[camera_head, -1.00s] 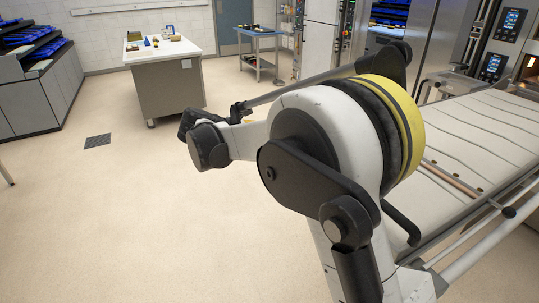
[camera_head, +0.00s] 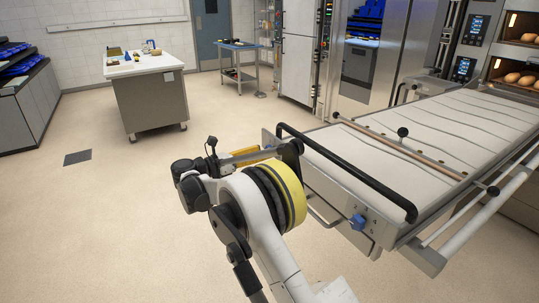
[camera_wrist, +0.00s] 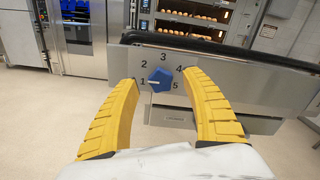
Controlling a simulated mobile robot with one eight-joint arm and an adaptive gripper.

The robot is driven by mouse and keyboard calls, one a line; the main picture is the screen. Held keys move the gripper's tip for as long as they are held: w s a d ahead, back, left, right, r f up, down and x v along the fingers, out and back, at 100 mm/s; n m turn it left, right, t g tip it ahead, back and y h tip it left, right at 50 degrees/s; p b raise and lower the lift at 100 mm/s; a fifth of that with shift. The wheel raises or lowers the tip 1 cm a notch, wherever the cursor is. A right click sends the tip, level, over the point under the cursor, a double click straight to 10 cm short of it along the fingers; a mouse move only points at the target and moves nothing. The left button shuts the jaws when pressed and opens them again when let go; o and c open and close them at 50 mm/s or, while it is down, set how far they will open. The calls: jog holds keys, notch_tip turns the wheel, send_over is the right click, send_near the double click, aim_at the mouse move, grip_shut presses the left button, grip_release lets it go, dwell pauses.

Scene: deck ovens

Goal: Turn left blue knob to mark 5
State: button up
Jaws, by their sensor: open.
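In the wrist view a blue knob (camera_wrist: 160,80) sits near the left end of a steel front panel, ringed by marks 1 to 5. Its white pointer line points left, at mark 1. My gripper (camera_wrist: 160,78) is open, with its yellow fingers framing the knob from left and right in the picture. I cannot tell the remaining gap to the panel; no contact shows. In the head view my gripper (camera_head: 256,155) is partly hidden by my arm, beside the loader's front. Another blue knob (camera_head: 357,222) shows at the right end of that front.
The loader (camera_head: 440,135) has a pale belt and a black handle bar (camera_head: 345,170) along its front. Ovens with bread (camera_wrist: 190,38) stand behind. A white-topped table (camera_head: 145,65) stands at the back left. The floor on the left is clear.

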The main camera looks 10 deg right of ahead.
jog(key=shift+b+x, duration=0.35)
jog(key=shift+x, duration=1.15)
grip_shut()
